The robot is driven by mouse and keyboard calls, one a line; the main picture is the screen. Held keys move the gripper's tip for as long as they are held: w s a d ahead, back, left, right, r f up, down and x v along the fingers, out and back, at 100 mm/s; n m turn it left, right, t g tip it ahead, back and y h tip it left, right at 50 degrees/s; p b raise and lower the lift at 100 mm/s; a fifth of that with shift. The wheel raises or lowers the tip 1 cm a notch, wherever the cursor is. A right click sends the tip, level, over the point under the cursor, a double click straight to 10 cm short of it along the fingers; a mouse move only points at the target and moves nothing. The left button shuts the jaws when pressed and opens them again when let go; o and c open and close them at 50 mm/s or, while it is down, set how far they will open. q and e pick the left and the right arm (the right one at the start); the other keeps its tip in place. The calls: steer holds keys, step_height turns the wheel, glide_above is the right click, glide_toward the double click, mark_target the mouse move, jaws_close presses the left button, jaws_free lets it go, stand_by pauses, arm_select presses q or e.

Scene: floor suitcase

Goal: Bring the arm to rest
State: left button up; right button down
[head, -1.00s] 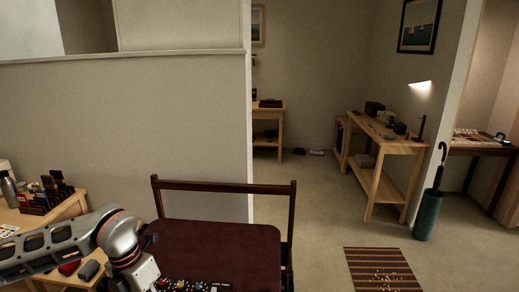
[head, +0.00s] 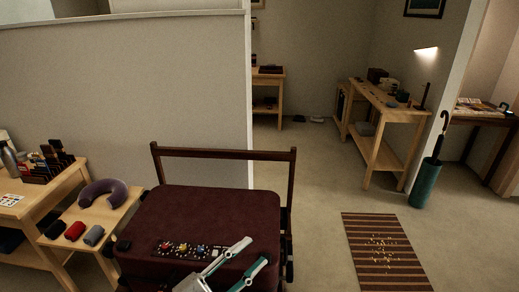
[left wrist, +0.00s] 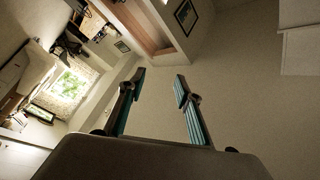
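My left gripper (head: 256,250) is at the bottom of the head view, in front of and over the near part of a closed maroon suitcase (head: 215,215). Its two fingers stand apart, with nothing between them. The left wrist view also shows the gripper (left wrist: 160,75) open and empty, with room walls and a window beyond it. My right gripper is not in view.
A dark strip with coloured pieces (head: 180,249) lies on the suitcase. A dark wooden rail (head: 223,154) stands behind it. At left, a small wooden table holds a neck pillow (head: 103,192) and rolled items. A striped mat (head: 385,252) lies on open floor at right.

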arm_select(q)
steer(key=a+f+n+t+y, duration=0.2)
steer(key=a+f+n+y, duration=0.55)
steer(key=f, duration=0.25)
steer(key=s+a+f+n+g+y, duration=0.2)
steer(key=s+a+f+n, duration=0.2)
steer(key=f, duration=0.4)
steer(key=s+a+f+n+g+y, duration=0.2)
steer(key=s+a+f+n+y, duration=0.1)
steer(key=s+a+f, duration=0.3)
step_height(320, 180, down, 4)
steer(key=shift+s+r+n+g+y, duration=0.2)
steer(key=shift+s+n+g+y, duration=0.2)
steer(key=shift+s, duration=0.6)
